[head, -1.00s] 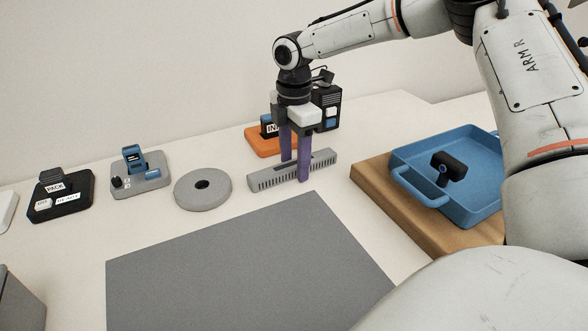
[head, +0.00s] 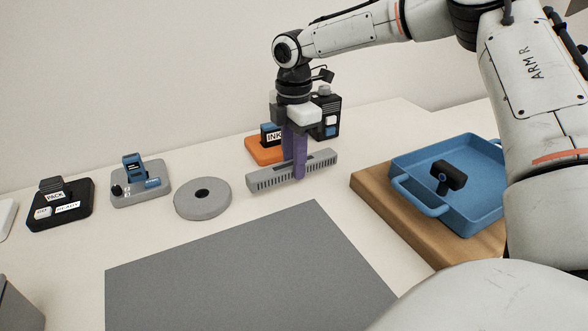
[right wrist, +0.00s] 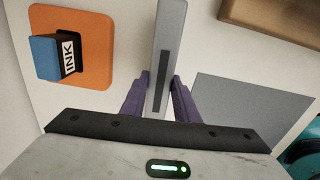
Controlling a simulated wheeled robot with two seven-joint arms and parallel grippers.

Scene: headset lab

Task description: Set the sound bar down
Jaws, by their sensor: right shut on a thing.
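The sound bar (head: 267,180) is a long grey bar with a slotted front face. It lies level at the table surface behind the grey mat; I cannot tell whether it fully touches the table. My right gripper (head: 297,166) points down over it, with its purple fingers on either side of the bar, shut on it. In the right wrist view the bar (right wrist: 165,60) runs between the two fingers (right wrist: 160,100). My left gripper is not in view.
A grey mat (head: 240,270) lies in front. A grey disc (head: 203,208) is left of the bar. An orange stand with an INK block (head: 262,152) and a black device (head: 327,118) are behind. A blue tray (head: 475,205) on a wooden board (head: 372,190) holds a small black camera (head: 447,174).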

